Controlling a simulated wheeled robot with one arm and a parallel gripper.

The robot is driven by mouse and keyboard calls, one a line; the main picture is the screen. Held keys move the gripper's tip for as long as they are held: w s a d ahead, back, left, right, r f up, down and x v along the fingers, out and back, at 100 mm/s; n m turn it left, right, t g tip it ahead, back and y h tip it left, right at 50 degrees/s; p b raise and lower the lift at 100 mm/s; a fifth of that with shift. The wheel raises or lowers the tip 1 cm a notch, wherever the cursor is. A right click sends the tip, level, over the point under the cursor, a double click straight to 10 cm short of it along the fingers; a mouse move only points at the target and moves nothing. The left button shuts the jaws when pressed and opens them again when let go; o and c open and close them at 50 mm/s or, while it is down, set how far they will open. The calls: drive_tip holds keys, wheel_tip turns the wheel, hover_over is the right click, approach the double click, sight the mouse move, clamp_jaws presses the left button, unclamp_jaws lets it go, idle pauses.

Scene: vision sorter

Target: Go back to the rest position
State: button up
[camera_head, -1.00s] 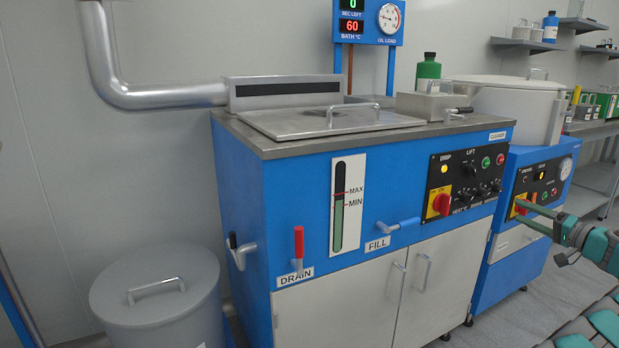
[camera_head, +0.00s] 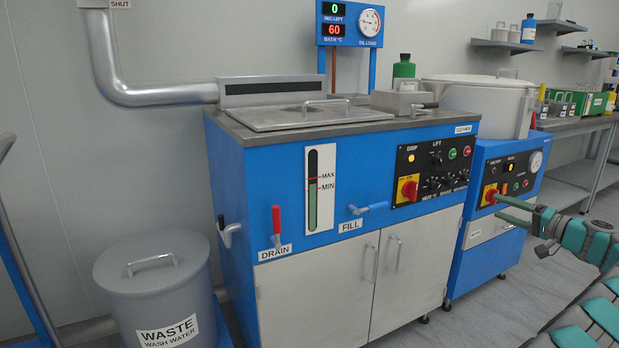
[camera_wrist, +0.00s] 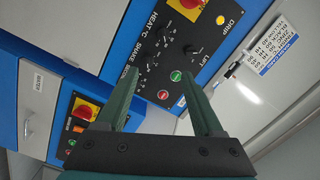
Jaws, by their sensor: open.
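My gripper (camera_head: 500,208) is at the right of the head view, held out in the air in front of the smaller blue machine (camera_head: 514,190). Its two green fingers are apart and nothing is between them. In the wrist view my gripper (camera_wrist: 153,100) also shows open and empty, with the control panel (camera_wrist: 190,45) of the blue cleaner beyond the fingertips. I cannot tell how far the fingertips are from the panel.
The blue cleaner (camera_head: 240,190) with a closed lid (camera_head: 300,116) stands in the middle. A grey waste bin (camera_head: 150,275) stands at its left. A shelf bench (camera_head: 580,124) is at the back right. Floor (camera_head: 520,300) shows clear in front of the smaller machine.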

drive_tip(key=s+a+r+n+g+y, duration=0.15)
drive_tip(key=a+g, duration=0.25)
drive_tip(key=a, duration=1.4)
drive_tip(key=s+a+r+n+g+y, duration=0.1)
drive_tip(key=a+r+n+g+y, duration=0.2)
drive_tip(key=a, duration=1.4)
drive_tip(key=s+a+f+g+h, duration=0.2)
drive_tip(key=s+a+g, duration=0.3)
drive_tip(key=s+a, duration=0.5)
drive_tip(key=s+a+f+n+g+h+p, duration=0.1)
drive_tip(key=s+a+f+g+h, duration=0.2)
drive_tip(key=s, duration=0.5)
drive_tip(key=s+a+f+n+g+h, duration=0.15)
drive_tip(key=s+a+f, duration=0.3)
drive_tip(key=s, duration=0.45)
drive_tip(key=s+d+f+h, duration=0.2)
drive_tip(key=s+d, duration=0.1)
drive_tip(key=s, duration=0.4)
drive_tip(key=s+d+f+h, duration=0.2)
drive_tip(key=s+d+f, duration=0.1)
drive_tip(key=s, duration=0.4)
drive_tip(key=s+d+f+g+h, duration=0.1)
drive_tip(key=s+d+f+h, duration=0.1)
drive_tip(key=s, duration=0.4)
drive_tip(key=shift+s+d+f+p, duration=0.2)
drive_tip(key=shift+s+d+p, duration=0.2)
